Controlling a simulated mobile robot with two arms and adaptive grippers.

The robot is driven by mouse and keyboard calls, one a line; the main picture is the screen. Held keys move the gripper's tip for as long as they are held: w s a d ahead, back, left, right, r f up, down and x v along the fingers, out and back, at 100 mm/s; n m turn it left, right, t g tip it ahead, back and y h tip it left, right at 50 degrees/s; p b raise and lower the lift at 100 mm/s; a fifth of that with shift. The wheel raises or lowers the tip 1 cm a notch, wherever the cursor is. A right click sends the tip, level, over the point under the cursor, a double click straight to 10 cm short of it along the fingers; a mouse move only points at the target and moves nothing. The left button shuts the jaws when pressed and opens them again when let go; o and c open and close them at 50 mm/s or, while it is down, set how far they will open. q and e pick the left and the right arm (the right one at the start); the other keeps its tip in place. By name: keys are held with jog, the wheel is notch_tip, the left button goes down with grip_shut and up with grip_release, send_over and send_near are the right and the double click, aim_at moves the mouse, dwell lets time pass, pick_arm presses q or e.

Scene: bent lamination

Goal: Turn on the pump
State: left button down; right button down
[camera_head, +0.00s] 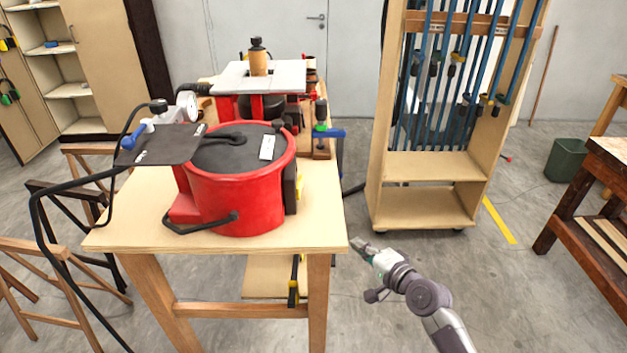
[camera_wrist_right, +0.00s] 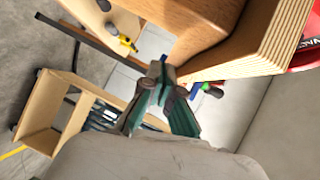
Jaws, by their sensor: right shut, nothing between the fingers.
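The pump is likely the red round machine (camera_head: 238,190) with a black lid, standing on a wooden table (camera_head: 300,235). A black plate (camera_head: 160,145), a gauge (camera_head: 187,104) and a blue lever (camera_head: 137,136) sit at its left, with a black hose running down. I cannot tell which part is the switch. My right gripper (camera_head: 357,245) is shut and empty, just right of the table's front right corner. In the right wrist view its fingers (camera_wrist_right: 160,72) are close to the table's edge and leg (camera_wrist_right: 190,30). My left gripper is not in view.
A red machine with a grey top (camera_head: 262,78) stands behind the pump. A wooden clamp rack (camera_head: 430,205) is behind to the right, a workbench (camera_head: 590,190) at far right. Wooden sawhorses (camera_head: 45,255) stand left of the table. Floor around my right arm is clear.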

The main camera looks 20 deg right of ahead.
aim_at(300, 187)
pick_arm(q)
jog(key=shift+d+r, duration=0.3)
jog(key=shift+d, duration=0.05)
pick_arm(e)
notch_tip(300, 187, up, 12)
jog(key=a+t+y, duration=0.1)
jog(key=t+y, duration=0.1)
jog(key=shift+a+m, duration=0.15)
jog(key=shift+m, duration=0.25)
jog(key=shift+w+r, duration=0.1)
